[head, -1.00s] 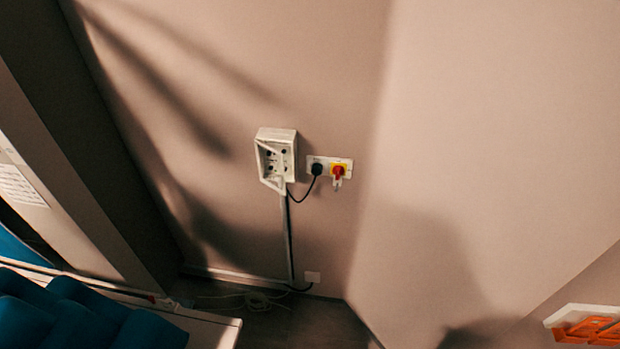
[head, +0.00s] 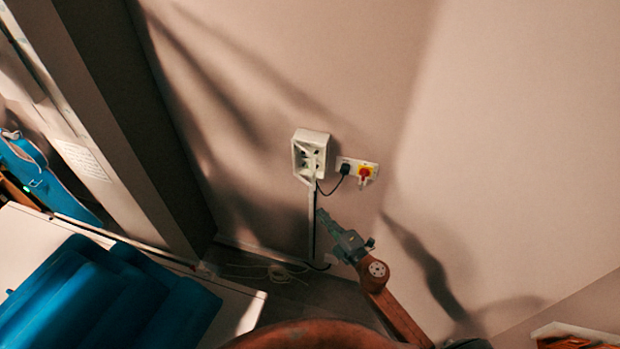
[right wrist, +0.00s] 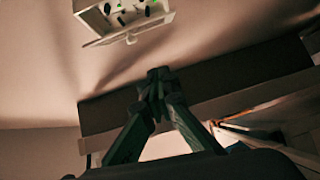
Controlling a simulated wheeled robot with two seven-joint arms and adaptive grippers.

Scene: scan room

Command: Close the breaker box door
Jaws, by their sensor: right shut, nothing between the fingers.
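The white breaker box (head: 316,138) is mounted on the wall in the head view. Its pale door (head: 302,178) stands open, angled out from the box at the left and bottom, and dark switches show inside. The right wrist view shows the box (right wrist: 108,13) at the top, with the door (right wrist: 128,32) jutting out along its lower edge. My right gripper (head: 321,215) is below and slightly right of the box in the head view. It is shut and empty, apart from the door; its fingers meet in the right wrist view (right wrist: 157,76). My left gripper is out of view.
Right of the box is a wall plate (head: 357,165) with a black plug and a red-and-yellow switch. A black cable loops to it and a conduit (head: 311,218) runs down to the floor. A blue padded item (head: 105,295) lies at lower left. The wall above is clear.

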